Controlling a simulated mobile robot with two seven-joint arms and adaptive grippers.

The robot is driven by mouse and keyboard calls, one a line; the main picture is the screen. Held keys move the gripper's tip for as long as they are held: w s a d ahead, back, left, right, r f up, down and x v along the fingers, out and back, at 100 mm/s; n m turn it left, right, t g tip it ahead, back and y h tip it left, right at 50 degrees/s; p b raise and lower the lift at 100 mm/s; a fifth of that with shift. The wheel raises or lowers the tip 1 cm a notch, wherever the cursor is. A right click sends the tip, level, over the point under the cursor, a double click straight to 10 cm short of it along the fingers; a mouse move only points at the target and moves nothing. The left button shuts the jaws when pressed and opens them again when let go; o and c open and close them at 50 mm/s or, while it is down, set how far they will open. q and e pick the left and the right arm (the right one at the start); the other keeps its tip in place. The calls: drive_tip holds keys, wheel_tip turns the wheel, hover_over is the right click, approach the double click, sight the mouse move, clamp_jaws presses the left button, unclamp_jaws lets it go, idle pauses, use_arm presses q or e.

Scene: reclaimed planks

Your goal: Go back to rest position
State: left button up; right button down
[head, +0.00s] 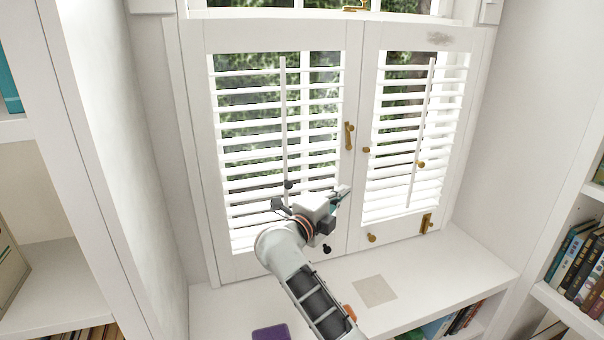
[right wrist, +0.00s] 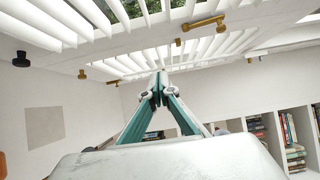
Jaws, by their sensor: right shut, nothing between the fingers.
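My right gripper (head: 342,192) is in front of the white window shutters (head: 354,100) in the head view, near the lower part of the left shutter panel. In the right wrist view its two teal-lined fingers (right wrist: 158,88) meet at the tips, shut with nothing between them. Slats and brass fittings show beyond the fingertips. I cannot tell whether the fingertips touch the shutter. My left gripper is in neither view.
A white window seat (head: 440,275) runs below the shutters, with a beige square (head: 374,290) and a purple item (head: 270,333) on it. Brass handles (head: 349,136) and knobs stick out from the shutters. Bookshelves (head: 560,300) stand at both sides.

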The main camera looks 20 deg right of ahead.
drive_tip(key=shift+d+f, duration=0.1)
drive_tip(key=s+a+f+n+t+y, duration=0.55)
drive_tip(key=s+f+n+y, duration=0.3)
drive_tip(key=n, duration=0.45)
drive_tip(key=s+a+f+n+t+y, duration=0.4)
drive_tip(key=s+a+f+n+y, duration=0.3)
drive_tip(key=f+n, duration=0.45)
drive_tip(key=s+d+f+n+g+y, duration=0.1)
drive_tip(key=s+d+f+n+g, duration=0.2)
drive_tip(key=s+f+n+g, duration=0.5)
drive_tip(key=s+f+g, duration=0.1)
drive_tip(key=s+f, duration=1)
drive_tip(key=f, duration=0.1)
drive_tip(key=shift+d+g, duration=0.35)
drive_tip(key=shift+y, duration=0.25)
